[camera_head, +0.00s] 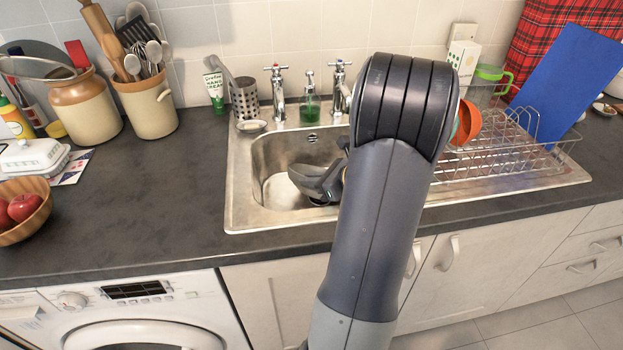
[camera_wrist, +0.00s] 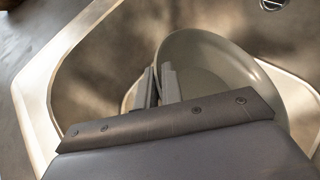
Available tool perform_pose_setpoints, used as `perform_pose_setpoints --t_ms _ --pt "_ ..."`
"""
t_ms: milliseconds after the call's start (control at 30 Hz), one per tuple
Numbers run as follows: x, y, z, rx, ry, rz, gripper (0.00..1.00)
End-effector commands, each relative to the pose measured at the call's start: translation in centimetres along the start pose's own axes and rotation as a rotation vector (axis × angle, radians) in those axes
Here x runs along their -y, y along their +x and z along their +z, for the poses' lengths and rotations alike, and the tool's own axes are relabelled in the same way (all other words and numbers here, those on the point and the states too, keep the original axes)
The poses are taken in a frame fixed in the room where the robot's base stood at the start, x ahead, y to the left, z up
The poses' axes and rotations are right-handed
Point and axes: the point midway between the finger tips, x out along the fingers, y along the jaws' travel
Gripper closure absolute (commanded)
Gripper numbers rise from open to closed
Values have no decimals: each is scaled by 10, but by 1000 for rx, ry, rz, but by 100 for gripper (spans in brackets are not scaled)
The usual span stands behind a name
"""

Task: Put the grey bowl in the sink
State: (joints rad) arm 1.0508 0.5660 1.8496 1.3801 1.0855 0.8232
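The grey bowl (camera_wrist: 215,62) fills the upper right of the wrist view, tilted, with its inside facing the camera. My gripper (camera_wrist: 160,84) has its two fingers close together on either side of the bowl's left rim, so it is shut on the rim. In the head view, the bowl (camera_head: 311,177) shows as a grey tilted shape inside the outline of the sink basin (camera_head: 268,160). My gripper there is largely hidden behind my arm. I cannot tell whether the bowl touches the basin's bottom.
Taps (camera_head: 278,95) and a green soap bottle (camera_head: 310,105) stand behind the basin. A wire dish rack (camera_head: 500,150) with an orange bowl (camera_head: 466,122) and a blue board (camera_head: 570,80) is at the right.

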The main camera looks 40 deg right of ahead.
Motion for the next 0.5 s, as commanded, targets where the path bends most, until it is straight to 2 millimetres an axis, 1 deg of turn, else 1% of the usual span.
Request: perform_pose_setpoints --t_ms 33,233,500 --pt "0 0 1 0 0 -1 89" --pt "0 0 1 0 0 -1 72" --pt "0 -1 1 0 -1 -1 72"
